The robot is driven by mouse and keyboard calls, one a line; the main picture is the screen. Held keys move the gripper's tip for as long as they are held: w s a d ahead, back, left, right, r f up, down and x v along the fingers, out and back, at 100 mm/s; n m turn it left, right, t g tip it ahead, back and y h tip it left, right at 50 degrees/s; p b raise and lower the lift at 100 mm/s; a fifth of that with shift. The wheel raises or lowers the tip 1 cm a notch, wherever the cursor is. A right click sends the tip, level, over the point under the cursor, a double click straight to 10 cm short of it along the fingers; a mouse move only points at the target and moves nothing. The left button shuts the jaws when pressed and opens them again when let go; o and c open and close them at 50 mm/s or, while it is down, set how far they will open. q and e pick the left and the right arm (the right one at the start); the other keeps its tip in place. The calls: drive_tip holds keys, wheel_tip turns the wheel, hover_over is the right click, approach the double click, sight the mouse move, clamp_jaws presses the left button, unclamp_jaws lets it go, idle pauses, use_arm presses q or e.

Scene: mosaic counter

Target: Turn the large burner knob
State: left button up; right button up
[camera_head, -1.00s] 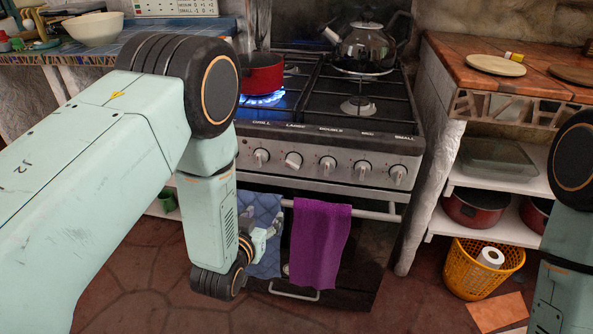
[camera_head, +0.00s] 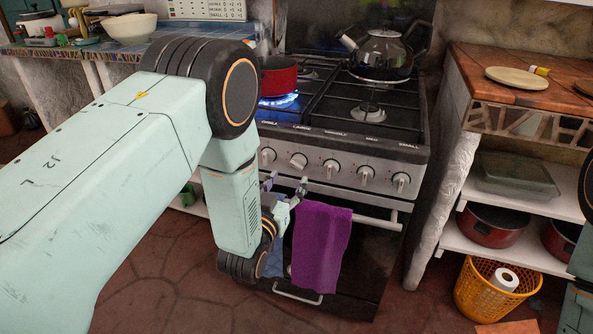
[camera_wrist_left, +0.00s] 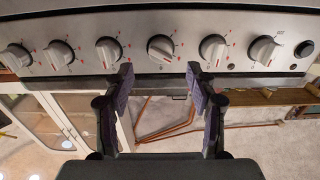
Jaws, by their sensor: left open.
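The large burner knob (camera_head: 298,160) is a pale, tilted dial on the cooker's silver front panel, second from the left among those visible in the head view. My left gripper (camera_head: 286,184) is open and empty just below it, fingers towards the panel. I see no contact. In the left wrist view, the open fingers of my left gripper (camera_wrist_left: 159,80) are apart below the row of knobs. One knob (camera_wrist_left: 160,48) shows beyond the gap; its label is too small to read. My right gripper is out of view.
A purple towel (camera_head: 320,248) hangs on the oven rail below the panel, close to my left gripper. A red pot (camera_head: 279,77) stands over a blue flame. A kettle (camera_head: 382,52) stands at the back. Neighbouring knobs (camera_head: 331,169) sit close by.

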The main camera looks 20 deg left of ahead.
sight(296, 167)
use_arm(q)
drive_tip(key=w+b, duration=0.1)
drive_tip(key=w, duration=0.5)
drive_tip(key=shift+w+b, duration=0.1)
drive_tip(key=shift+b, duration=0.25)
drive_tip(key=c, duration=1.1)
